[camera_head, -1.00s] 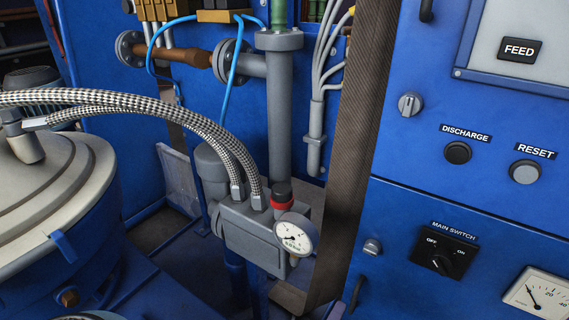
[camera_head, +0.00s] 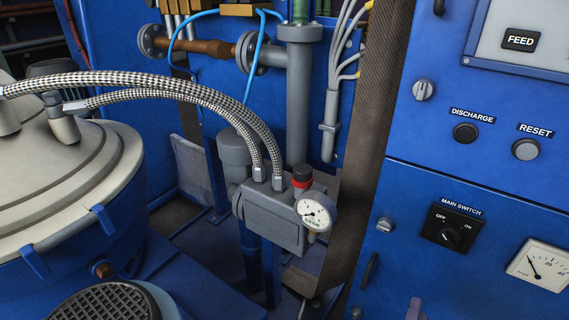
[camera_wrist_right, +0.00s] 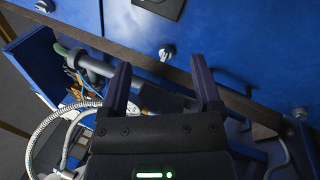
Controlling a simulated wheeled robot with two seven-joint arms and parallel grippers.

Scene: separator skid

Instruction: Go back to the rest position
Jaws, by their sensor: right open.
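My right gripper (camera_wrist_right: 160,66) is open and empty in the right wrist view. Its two dark purple fingers stand apart, with nothing between them. In the head view, only what looks like one purple fingertip (camera_head: 415,309) shows at the bottom edge, below the main switch (camera_head: 456,233). The rest of that gripper is out of the frame. My left gripper is in neither view.
The blue control panel (camera_head: 410,150) with knobs and buttons fills the right. A pressure gauge (camera_head: 314,212) sits on a grey valve block (camera_head: 272,218). Braided hoses (camera_head: 190,92) run to the separator lid (camera_head: 60,190) at left. A round black grille (camera_head: 108,303) is at bottom left.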

